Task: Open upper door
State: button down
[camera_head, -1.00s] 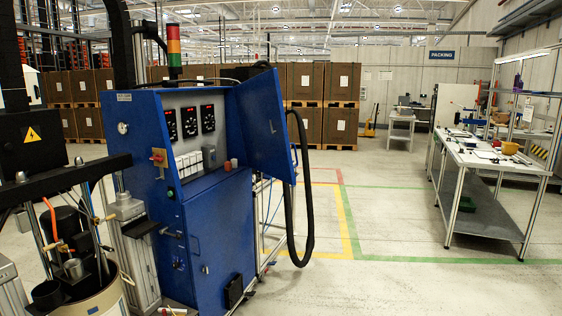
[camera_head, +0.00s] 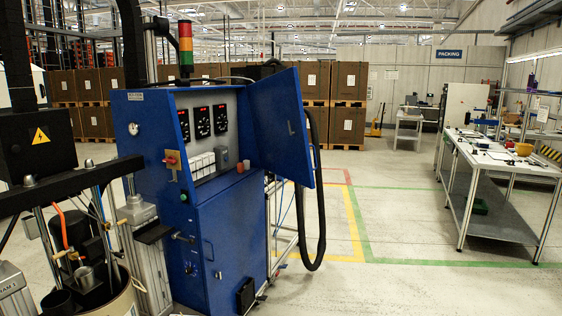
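The upper door (camera_head: 281,125) of the blue cabinet (camera_head: 160,130) is a blue panel hinged at the cabinet's right side. It stands swung open, its inner face with a small handle turned toward me. Behind the opening, the panel with red digital displays (camera_head: 202,122) and a row of white switches (camera_head: 201,165) is exposed. The lower door (camera_head: 232,232) of the cabinet is closed. My gripper is not in view.
A drum pump rig (camera_head: 85,265) with a drum stands close at the left. A thick black hose (camera_head: 321,220) hangs beside the cabinet's right side. A workbench (camera_head: 500,158) stands at the right. The marked floor (camera_head: 400,225) between cabinet and bench is clear.

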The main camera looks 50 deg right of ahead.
aim_at(276, 100)
jog(key=u, duration=0.2)
jog(key=i, duration=0.85)
jog(key=u, duration=0.05)
